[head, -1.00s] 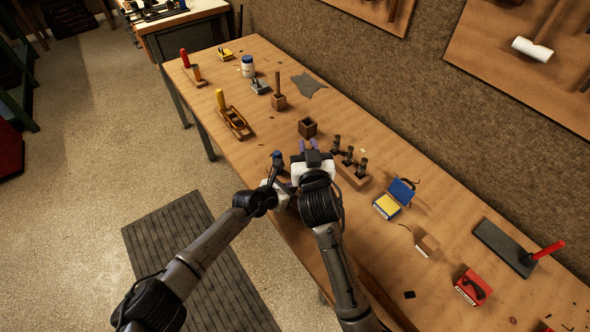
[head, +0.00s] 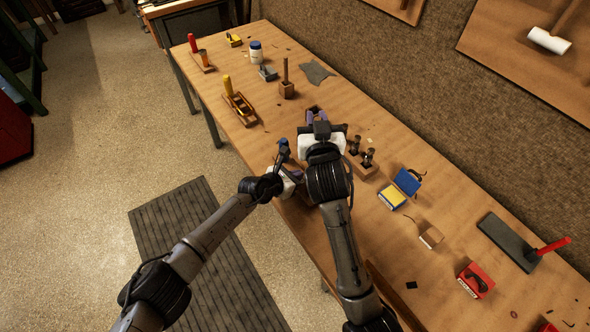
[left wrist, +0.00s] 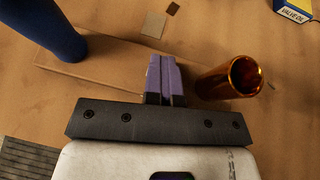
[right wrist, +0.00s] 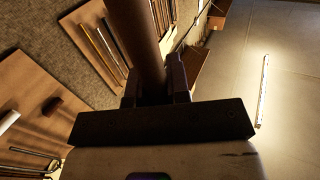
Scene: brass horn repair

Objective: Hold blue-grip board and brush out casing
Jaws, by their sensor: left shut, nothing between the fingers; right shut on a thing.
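The blue-grip board's blue grip (head: 284,148) stands beside my left gripper (head: 296,175). In the left wrist view, the thick blue grip (left wrist: 55,30) is at left, the flat wooden board (left wrist: 110,70) lies behind the fingers, and a shiny brass casing (left wrist: 243,77) stands at right. The purple fingers (left wrist: 160,70) are shut with nothing between them, apart from both grip and casing. My right gripper (head: 317,116) is farther back over the bench. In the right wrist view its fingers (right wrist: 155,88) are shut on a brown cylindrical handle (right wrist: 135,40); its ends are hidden.
A valve rack (head: 360,165) stands close right of my right arm. Beyond are a yellow-grip board (head: 238,105), a red-grip board (head: 202,62) and a block with an upright handle (head: 287,88). A blue-yellow box (head: 393,197) sits at right. The bench's front edge is near my left gripper.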

